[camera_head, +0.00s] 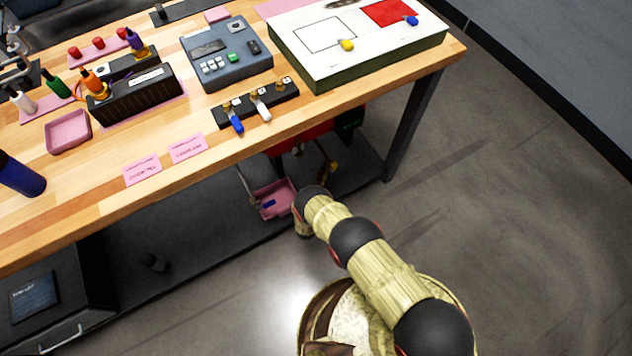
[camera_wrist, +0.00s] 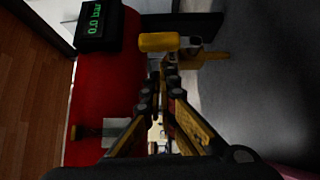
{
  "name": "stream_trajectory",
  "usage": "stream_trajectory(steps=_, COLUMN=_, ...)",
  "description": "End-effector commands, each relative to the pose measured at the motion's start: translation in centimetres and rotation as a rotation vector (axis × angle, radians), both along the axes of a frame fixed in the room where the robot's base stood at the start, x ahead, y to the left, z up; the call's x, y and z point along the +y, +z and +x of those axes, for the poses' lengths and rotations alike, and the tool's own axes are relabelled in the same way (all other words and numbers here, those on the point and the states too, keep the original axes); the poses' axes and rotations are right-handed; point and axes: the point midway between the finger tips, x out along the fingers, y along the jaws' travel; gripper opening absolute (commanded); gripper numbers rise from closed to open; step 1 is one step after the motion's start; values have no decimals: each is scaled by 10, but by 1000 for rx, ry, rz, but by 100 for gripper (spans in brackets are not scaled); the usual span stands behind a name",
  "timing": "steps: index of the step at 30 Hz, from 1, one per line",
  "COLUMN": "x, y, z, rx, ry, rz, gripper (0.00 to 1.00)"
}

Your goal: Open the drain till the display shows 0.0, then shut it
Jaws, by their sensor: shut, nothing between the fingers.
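A red tank (camera_wrist: 105,85) fills the left of the wrist view. Its black display (camera_wrist: 98,22) shows 0.0 bar in green, turned sideways. A yellow handle (camera_wrist: 160,42) and brass-coloured fittings (camera_wrist: 205,57) are beside the tank, just beyond my fingertips. I cannot tell whether the drain is open or shut. My gripper (camera_wrist: 162,82) is shut and empty, pointing toward the handle; I cannot tell if it touches. In the head view, the red tank (camera_head: 302,136) is mostly hidden under the bench, with a yellow fitting (camera_head: 328,170) below it. My arm hides the gripper there.
The wooden bench (camera_head: 225,150) overhangs the tank, with a dark leg (camera_head: 412,125) to the right. The floor (camera_head: 530,210) at right is clear.

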Motion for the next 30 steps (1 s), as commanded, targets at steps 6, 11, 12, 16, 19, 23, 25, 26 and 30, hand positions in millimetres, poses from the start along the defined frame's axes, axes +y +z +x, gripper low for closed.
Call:
stream_trajectory(steps=6, x=-12, y=1, z=10, rx=-2, ry=0, rz=2, gripper=0)
stream_trajectory(steps=11, x=-13, y=2, z=10, rx=-4, ry=1, rz=2, gripper=0)
stream_trajectory(steps=12, x=-12, y=2, z=10, rx=-3, ry=1, rz=1, gripper=0)
stream_trajectory(steps=16, x=-12, y=2, z=10, rx=-4, ry=1, rz=2, gripper=0)
stream_trajectory(steps=19, x=-13, y=3, z=10, rx=0, ry=1, rz=6, gripper=0)
stream_trajectory(steps=23, x=-13, y=6, z=7, rx=18, ry=1, rz=33, gripper=0)
stream_trajectory(steps=25, x=-14, y=7, z=4, rx=38, ry=1, rz=60, gripper=0)
stream_trajectory(steps=26, x=-14, y=7, z=3, rx=44, ry=1, rz=72, gripper=0)
stream_trajectory(steps=30, x=-15, y=6, z=0, rx=63, ry=1, rz=99, gripper=0)
